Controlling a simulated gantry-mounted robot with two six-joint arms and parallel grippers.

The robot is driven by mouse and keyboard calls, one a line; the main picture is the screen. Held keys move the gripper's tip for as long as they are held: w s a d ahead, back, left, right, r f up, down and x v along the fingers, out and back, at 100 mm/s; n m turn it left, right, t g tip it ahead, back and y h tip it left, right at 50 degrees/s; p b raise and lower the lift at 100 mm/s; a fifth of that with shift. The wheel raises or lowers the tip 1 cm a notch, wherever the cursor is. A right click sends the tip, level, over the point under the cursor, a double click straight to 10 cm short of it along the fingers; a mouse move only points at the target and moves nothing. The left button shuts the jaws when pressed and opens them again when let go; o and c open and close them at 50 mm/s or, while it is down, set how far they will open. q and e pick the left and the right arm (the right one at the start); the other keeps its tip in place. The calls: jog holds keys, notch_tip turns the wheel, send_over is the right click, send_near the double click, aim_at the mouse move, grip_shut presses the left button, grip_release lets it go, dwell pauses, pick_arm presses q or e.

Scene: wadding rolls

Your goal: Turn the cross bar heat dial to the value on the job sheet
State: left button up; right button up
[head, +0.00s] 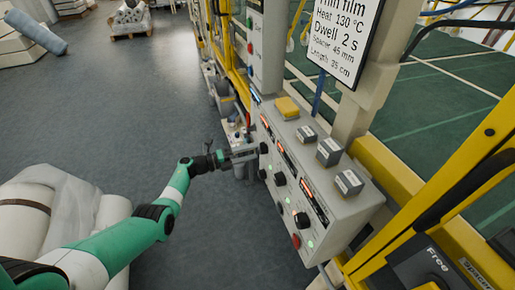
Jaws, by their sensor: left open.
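The job sheet (345,30) hangs at the top and reads Heat 130 °C, Dwell 2 s, Spacer 45 mm, Length 35 cm; its top line is cut off. Below it is a grey control panel (325,235) with several black dials and lit displays. My left gripper (250,154) is open at the panel's far left end, close to a black dial (263,148); I cannot tell whether it touches it. Another dial (280,179) and a nearer one (302,219) sit to the right. Labels and display values are too small to read, so I cannot tell which dial is the cross bar heat.
A yellow block (287,107) and several small grey boxes (329,151) stand on the panel's top. A red button (296,240) is at its lower front. White wrapped rolls (65,212) lie at lower left. Yellow frame bars (440,200) cross the right.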

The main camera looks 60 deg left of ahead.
pick_arm(q)
jog(key=s+a+p, duration=0.1)
jog(key=s, duration=0.7)
jog(key=shift+s+p, duration=0.25)
jog(key=shift+p, duration=0.1)
